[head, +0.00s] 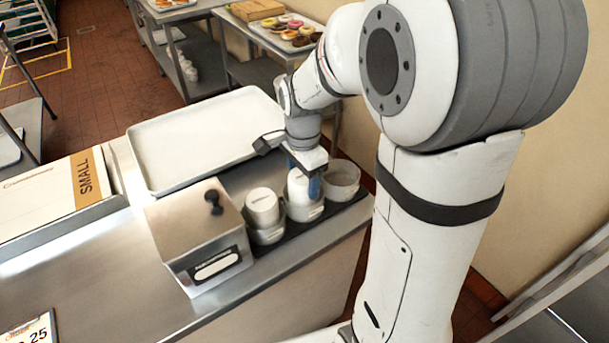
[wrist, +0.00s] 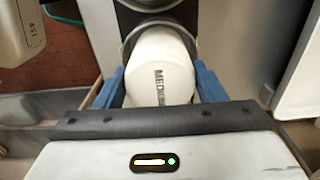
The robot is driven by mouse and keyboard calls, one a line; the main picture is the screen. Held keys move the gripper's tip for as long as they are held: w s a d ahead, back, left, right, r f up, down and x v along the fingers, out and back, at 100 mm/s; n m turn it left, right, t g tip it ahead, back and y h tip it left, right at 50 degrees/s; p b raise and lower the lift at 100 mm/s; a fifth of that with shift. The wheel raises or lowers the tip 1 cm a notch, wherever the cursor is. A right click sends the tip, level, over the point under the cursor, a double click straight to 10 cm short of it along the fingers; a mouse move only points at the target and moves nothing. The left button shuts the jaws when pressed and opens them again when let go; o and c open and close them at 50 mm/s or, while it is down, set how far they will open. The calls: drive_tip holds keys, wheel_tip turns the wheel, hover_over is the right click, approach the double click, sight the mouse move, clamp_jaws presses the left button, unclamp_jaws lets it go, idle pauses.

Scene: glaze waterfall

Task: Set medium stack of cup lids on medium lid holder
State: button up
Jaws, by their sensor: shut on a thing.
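The medium stack of cup lids (head: 303,190) is a white cylinder between the blue fingers of my gripper (head: 304,177). In the wrist view the stack (wrist: 162,62) carries the printed letters "MEDI", and my gripper (wrist: 158,88) is shut on it from both sides. The stack's lower end is at the middle round holder (head: 305,211), whose rim (wrist: 126,48) curves around the stack's end in the wrist view. I cannot tell whether the stack rests on the holder's bottom. My gripper hides part of the stack in the head view.
Another white lid stack (head: 262,206) stands in the left holder (head: 266,234). The right holder (head: 341,178) looks empty. A metal box with a black knob (head: 200,232) stands left of the holders. A large pale tray (head: 205,140) lies behind, and a "SMALL" box (head: 60,195) lies at the left.

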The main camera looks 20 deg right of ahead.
drive_tip(key=shift+f+b, duration=0.35)
drive_tip(key=shift+f, duration=0.15)
drive_tip(key=o, duration=0.7)
drive_tip(key=shift+r, duration=0.15)
wheel_tip(320, 180, up, 11)
drive_tip(key=p, duration=0.8)
drive_tip(key=shift+s, duration=0.1)
